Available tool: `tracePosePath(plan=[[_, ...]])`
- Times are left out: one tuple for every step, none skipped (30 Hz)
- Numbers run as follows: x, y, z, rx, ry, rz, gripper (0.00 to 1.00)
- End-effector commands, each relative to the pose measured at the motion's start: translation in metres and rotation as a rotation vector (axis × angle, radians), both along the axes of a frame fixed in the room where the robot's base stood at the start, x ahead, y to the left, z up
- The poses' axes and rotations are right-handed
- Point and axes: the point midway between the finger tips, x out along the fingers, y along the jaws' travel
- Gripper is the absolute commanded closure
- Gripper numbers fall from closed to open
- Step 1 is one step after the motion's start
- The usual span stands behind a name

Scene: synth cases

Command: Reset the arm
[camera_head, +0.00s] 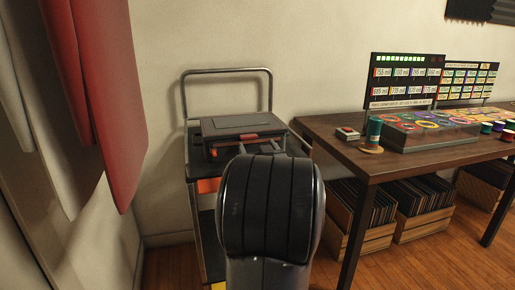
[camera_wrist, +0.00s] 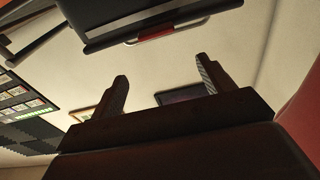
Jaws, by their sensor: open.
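My gripper (camera_wrist: 161,90) shows in the wrist view, with its two fingers wide apart and nothing between them. The wrist view looks tilted, with the pale wall behind the fingers. A dark case with a red handle (camera_wrist: 168,33) shows above the fingers in that view, apart from them.
A cart (camera_head: 206,206) carries a grey case (camera_head: 240,124) behind my arm. Crates (camera_head: 365,240) sit below. Red cloth (camera_head: 108,100) hangs at left.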

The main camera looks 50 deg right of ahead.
Motion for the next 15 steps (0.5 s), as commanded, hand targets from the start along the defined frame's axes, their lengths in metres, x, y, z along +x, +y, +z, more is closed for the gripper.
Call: tracePosePath(plan=[[0.0001, -0.0001, -0.0001, 0.000, 0.000, 0.000, 0.24], [0.0002, -0.0001, -0.0001, 0.000, 0.000, 0.000, 0.24], [0.0002, -0.0001, -0.0001, 0.000, 0.000, 0.000, 0.24], [0.0002, -0.0001, -0.0001, 0.000, 0.000, 0.000, 0.24], [0.0002, -0.0001, -0.0001, 0.000, 0.000, 0.000, 0.24], [0.0002, -0.0002, -0.0001, 0.000, 0.000, 0.000, 0.24], [0.0002, -0.0002, -0.0001, 0.000, 0.000, 0.000, 0.24], [0.0002, -0.0002, -0.0001, 0.000, 0.000, 0.000, 0.24], [0.0002, -0.0002, -0.0001, 0.000, 0.000, 0.000, 0.24], [0.0003, -0.0002, 0.0000, 0.000, 0.000, 0.000, 0.24], [0.0007, -0.0005, -0.0001, 0.000, 0.000, 0.000, 0.24], [0.0014, -0.0010, -0.0001, 0.000, 0.000, 0.000, 0.24], [0.0023, -0.0016, 0.0000, 0.000, 0.000, 0.000, 0.24], [0.0037, -0.0026, 0.0001, 0.000, 0.000, 0.001, 0.24], [0.0059, -0.0044, 0.0002, 0.000, 0.000, 0.001, 0.24]])
